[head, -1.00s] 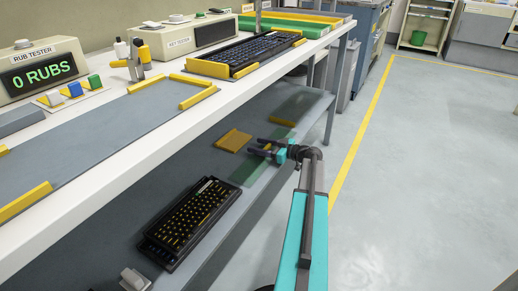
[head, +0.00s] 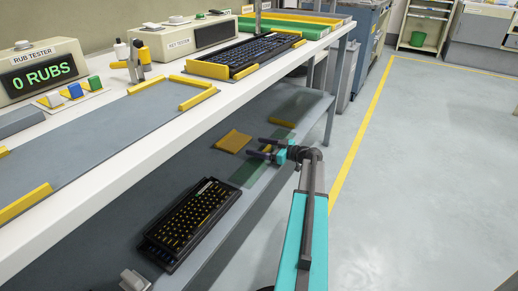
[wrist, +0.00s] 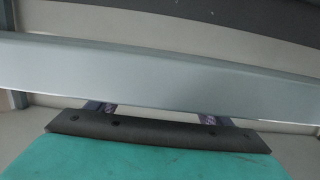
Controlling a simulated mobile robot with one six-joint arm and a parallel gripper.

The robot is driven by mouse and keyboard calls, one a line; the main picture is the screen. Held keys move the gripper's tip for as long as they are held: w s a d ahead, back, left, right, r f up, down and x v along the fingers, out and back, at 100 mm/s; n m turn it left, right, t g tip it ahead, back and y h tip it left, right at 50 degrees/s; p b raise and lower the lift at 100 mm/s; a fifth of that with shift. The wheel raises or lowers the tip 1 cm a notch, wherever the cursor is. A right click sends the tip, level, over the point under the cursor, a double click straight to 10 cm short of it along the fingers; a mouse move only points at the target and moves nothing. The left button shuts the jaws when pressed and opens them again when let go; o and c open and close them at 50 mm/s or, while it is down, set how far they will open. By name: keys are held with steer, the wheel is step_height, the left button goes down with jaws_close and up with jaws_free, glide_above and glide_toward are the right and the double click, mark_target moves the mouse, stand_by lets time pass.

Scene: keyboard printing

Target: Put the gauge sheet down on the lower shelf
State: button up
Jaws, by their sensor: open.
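A flat yellow piece (head: 233,141), which looks like the gauge sheet, lies on the dark lower shelf (head: 135,192). My gripper (head: 262,147) is open at the front of this shelf, with its two dark fingers pointing left. The fingertips are just right of the yellow piece, with a small gap seen between them. The piece does not show in the wrist view, where a pale bar like a shelf edge crosses the picture and hides the fingertips.
A dark green patch (head: 246,174) and a small yellow strip (head: 283,123) are by my gripper. A black keyboard (head: 193,222) lies nearer on the lower shelf. The white upper bench (head: 110,146) overhangs it. Open floor (head: 420,170) is at right.

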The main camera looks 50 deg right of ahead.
steer(key=p+v, duration=0.5)
steer(key=v, duration=0.5)
steer(key=shift+s+r, duration=0.15)
steer(key=shift+v, duration=0.75)
steer(key=shift+s+d, duration=0.1)
steer(key=shift+s, duration=0.05)
